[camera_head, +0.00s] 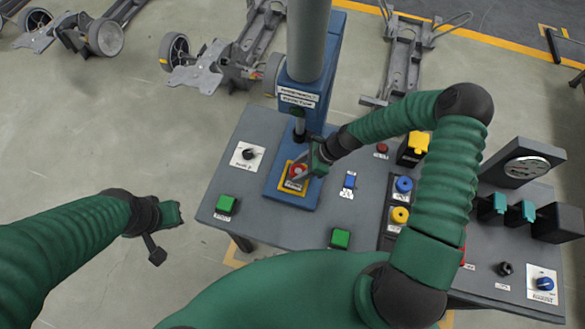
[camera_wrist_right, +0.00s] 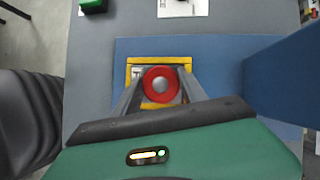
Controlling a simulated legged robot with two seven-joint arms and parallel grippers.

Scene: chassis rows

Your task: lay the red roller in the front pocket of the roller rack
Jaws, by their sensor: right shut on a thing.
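The red roller (camera_head: 298,170) stands at the yellow-edged seat (camera_head: 285,190) on the blue press base. In the right wrist view the red roller (camera_wrist_right: 160,85) shows end-on, a red ring with a grey centre, between both fingers. My right gripper (camera_head: 303,176) is shut on it; whether it still touches the seat is not clear. What seems to be the roller rack (camera_head: 387,243), a dark strip holding a blue roller (camera_head: 404,184) and a yellow roller (camera_head: 400,215), is partly hidden by my right arm. My left gripper (camera_head: 168,216) hangs left of the table, its fingers unclear.
The blue press column (camera_head: 330,75) rises close behind my right gripper. Green buttons (camera_head: 226,204) (camera_head: 340,238), a blue switch (camera_head: 349,181) and a yellow-topped box (camera_head: 415,147) stand on the grey table (camera_head: 250,160).

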